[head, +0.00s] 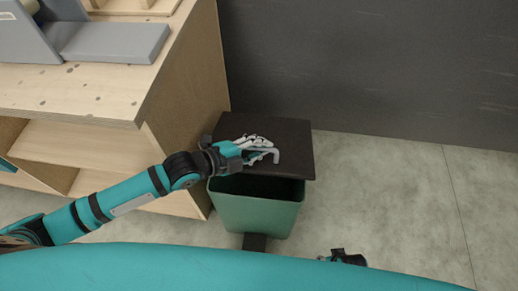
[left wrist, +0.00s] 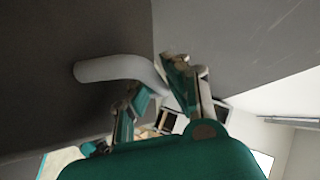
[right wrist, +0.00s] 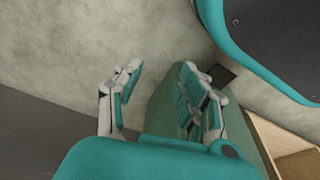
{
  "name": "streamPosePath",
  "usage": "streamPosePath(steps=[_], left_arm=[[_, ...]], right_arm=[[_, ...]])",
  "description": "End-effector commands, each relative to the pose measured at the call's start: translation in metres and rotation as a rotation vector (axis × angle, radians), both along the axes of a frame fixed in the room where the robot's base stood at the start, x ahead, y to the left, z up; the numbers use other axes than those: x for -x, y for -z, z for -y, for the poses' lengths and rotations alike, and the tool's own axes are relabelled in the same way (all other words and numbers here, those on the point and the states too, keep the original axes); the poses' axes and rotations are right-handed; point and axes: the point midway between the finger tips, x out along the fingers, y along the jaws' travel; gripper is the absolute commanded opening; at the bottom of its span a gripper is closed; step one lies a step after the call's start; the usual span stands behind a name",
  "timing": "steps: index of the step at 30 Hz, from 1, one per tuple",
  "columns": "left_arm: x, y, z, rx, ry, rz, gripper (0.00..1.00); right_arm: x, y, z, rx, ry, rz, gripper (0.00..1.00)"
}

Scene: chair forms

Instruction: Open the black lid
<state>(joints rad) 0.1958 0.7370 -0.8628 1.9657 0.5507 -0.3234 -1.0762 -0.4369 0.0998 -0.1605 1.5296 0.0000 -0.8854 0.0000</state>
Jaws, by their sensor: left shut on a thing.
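The black lid (head: 290,132) sits on a green bin (head: 255,210) on the floor. The lid is partly raised, with a dark gap showing at the bin's front. A light grey curved handle (head: 268,158) is on the lid; it also shows in the left wrist view (left wrist: 105,68). My left gripper (head: 257,147) is shut on the handle, with its fingers around it in the left wrist view (left wrist: 158,92). My right gripper (right wrist: 158,92) is open and empty, with its fingers apart close to the green bin (right wrist: 163,105) in the right wrist view.
A wooden shelf unit (head: 190,80) stands left of the bin, with a grey panel piece (head: 115,42) on top. A dark wall (head: 400,65) is behind the bin. A black pedal (head: 255,242) is at the bin's base. The floor (head: 390,190) to the right is clear.

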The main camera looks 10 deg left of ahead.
Motion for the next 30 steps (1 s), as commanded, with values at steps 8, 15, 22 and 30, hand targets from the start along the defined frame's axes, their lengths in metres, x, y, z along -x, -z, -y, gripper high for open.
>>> streamPosePath(steps=[8,15,22,30], left_arm=[[-0.012,-0.019,0.000,-0.004,0.000,0.002,0.00],[-0.013,-0.019,-0.001,-0.002,0.000,0.002,0.00],[-0.013,-0.019,0.000,-0.002,0.000,0.002,0.00],[-0.013,-0.019,0.000,-0.002,0.000,0.002,0.00]], right_arm=[[0.025,0.031,0.003,0.002,-0.005,-0.023,0.40],[0.028,0.035,0.004,0.003,-0.006,-0.024,0.40],[0.028,0.035,0.003,0.006,-0.018,-0.023,0.28],[0.017,0.020,-0.026,0.204,-0.504,0.019,0.00]])
